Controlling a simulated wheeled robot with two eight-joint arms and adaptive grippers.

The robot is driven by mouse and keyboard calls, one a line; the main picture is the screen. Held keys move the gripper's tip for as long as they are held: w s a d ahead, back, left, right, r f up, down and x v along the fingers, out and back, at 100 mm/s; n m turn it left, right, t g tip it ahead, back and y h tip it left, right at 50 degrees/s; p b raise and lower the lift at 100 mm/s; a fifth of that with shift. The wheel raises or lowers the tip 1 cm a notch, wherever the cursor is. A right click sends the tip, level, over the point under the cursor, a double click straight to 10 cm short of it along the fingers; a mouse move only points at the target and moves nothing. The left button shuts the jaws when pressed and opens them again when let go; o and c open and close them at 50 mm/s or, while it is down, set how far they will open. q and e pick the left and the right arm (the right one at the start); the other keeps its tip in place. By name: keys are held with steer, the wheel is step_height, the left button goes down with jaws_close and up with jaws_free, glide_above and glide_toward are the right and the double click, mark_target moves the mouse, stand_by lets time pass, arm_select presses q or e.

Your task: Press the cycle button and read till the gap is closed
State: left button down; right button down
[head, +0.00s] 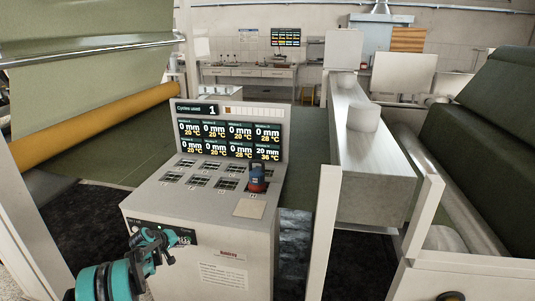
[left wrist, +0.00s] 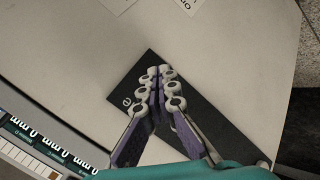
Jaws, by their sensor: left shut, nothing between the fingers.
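A pale console (head: 265,236) stands in the middle of the head view. Its screen (head: 229,131) reads "Cycles used 1"; the bottom-right tile shows 20 mm and 36 °C, the other tiles 0 mm. My left gripper (head: 176,239) is shut and empty, in front of the dark plate (head: 188,236) on the console's front face. The left wrist view shows its fingertips (left wrist: 160,71) together over the dark plate (left wrist: 222,125), which bears partly covered lettering. The cycle button is not clearly visible, and I cannot tell whether the fingers touch the plate. My right gripper is not in view.
An orange roller (head: 95,125) and green sheet lie left. A long pale beam (head: 365,150) and dark green roll (head: 500,120) lie right. A bench (head: 247,72) stands behind.

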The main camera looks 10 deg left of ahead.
arm_select(q)
steer(key=shift+w, duration=0.1)
stand_by(0.3)
steer(key=shift+w+r, duration=0.1)
steer(key=shift+w, duration=0.25)
steer(key=shift+s, duration=0.25)
stand_by(0.4)
steer(key=s+b, duration=0.1)
steer(key=s, duration=0.5)
steer(key=shift+a, duration=0.2)
stand_by(0.5)
